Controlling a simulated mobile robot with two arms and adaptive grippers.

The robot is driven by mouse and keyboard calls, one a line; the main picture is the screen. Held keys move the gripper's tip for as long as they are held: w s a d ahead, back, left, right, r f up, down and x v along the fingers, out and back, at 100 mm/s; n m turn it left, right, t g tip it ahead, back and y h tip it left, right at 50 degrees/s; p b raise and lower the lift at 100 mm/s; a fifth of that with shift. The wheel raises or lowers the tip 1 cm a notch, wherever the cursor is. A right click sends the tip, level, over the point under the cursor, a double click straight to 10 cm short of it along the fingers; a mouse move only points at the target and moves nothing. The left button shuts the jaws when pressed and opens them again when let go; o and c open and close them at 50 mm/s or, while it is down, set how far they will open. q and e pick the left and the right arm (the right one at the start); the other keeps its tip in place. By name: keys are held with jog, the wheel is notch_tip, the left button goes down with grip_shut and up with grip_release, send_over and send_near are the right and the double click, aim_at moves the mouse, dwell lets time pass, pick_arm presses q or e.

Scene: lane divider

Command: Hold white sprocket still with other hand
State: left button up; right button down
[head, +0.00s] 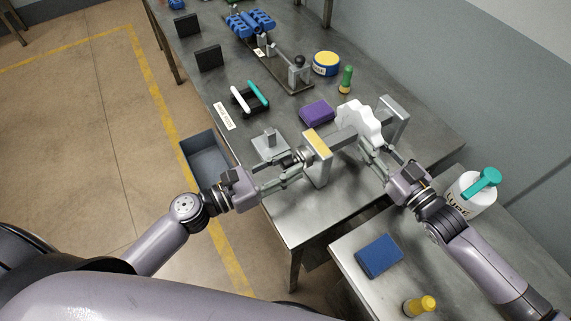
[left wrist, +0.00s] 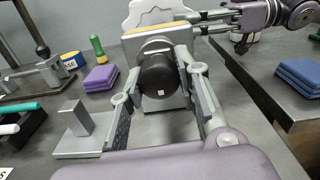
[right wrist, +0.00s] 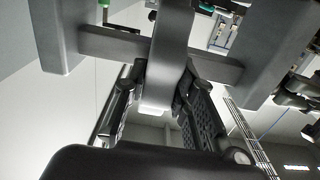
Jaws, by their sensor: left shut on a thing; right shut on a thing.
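The white sprocket (head: 358,118) stands upright on a metal stand (head: 318,170), between its two posts. My right gripper (head: 371,152) is shut on the sprocket's lower edge from the right. In the right wrist view the sprocket (right wrist: 171,45) shows edge-on, its rim between the two fingers (right wrist: 163,88). My left gripper (head: 299,160) is shut around a dark round knob at the stand's left end. The knob (left wrist: 160,76) and the grey collar behind it show between the fingers in the left wrist view, where the sprocket (left wrist: 152,12) is partly cut off.
A purple pad (head: 317,112) lies behind the stand. A metal block with an upright tab (head: 270,143) sits to its left. A lube bottle (head: 472,195), blue pads (head: 379,255) and a yellow-capped bottle (head: 420,305) stand on the right-hand table. A grey bin (head: 205,155) is beside the bench.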

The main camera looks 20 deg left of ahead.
pick_arm(q)
jog(key=c, duration=0.5)
jog(key=shift+m, duration=0.3)
jog(key=m, duration=0.3)
jog(key=shift+w+m, duration=0.1)
jog(key=shift+m, duration=0.3)
jog(key=m, duration=0.4)
jog(key=shift+a+m, duration=0.1)
jog(key=shift+m, duration=0.2)
jog(key=m, duration=0.5)
jog(key=shift+w+r, duration=0.1)
jog(key=shift+m, duration=2.3)
